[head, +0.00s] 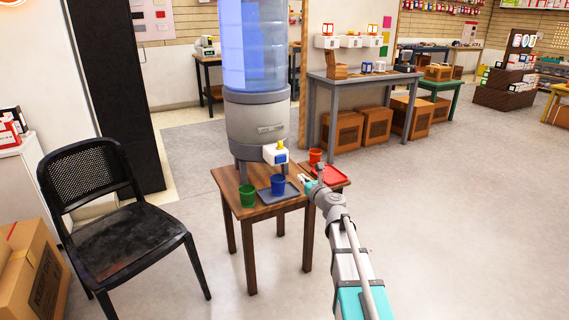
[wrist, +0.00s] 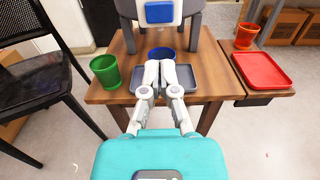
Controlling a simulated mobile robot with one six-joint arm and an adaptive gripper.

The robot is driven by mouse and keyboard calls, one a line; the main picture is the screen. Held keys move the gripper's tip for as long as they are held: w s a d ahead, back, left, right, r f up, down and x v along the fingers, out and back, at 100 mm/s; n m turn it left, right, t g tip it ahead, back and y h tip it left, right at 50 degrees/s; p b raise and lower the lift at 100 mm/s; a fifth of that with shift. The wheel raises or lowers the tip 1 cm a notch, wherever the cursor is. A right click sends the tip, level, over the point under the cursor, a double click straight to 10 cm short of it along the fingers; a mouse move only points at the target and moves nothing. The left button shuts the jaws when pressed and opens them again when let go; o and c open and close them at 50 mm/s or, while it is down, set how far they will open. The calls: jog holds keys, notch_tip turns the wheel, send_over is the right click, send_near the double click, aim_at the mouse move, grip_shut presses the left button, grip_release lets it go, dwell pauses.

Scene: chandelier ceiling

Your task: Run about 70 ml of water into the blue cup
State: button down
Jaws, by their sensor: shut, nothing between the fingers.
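The blue cup (head: 278,185) stands upright on a dark grey tray (head: 290,193), below the dispenser's white tap block (head: 269,154). The block has a blue front face and a yellow piece on top. The water dispenser (head: 257,125) carries a large blue bottle (head: 253,45). My gripper (head: 306,181) is shut and empty, in front of and to the right of the cup in the head view. In the wrist view my closed fingers (wrist: 160,64) cover most of the blue cup (wrist: 161,51), and the tap's blue face (wrist: 160,12) is above. The cup's inside is hidden.
A green cup (head: 247,196) stands left of the tray on the wooden table (head: 231,184). A red cup (head: 315,156) and red tray (head: 336,174) are at the right. A black chair (head: 115,220) is left; the floor right of the table is clear.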

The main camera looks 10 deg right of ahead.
aim_at(282, 160)
dwell(0.4)
jog(key=x, duration=1.4)
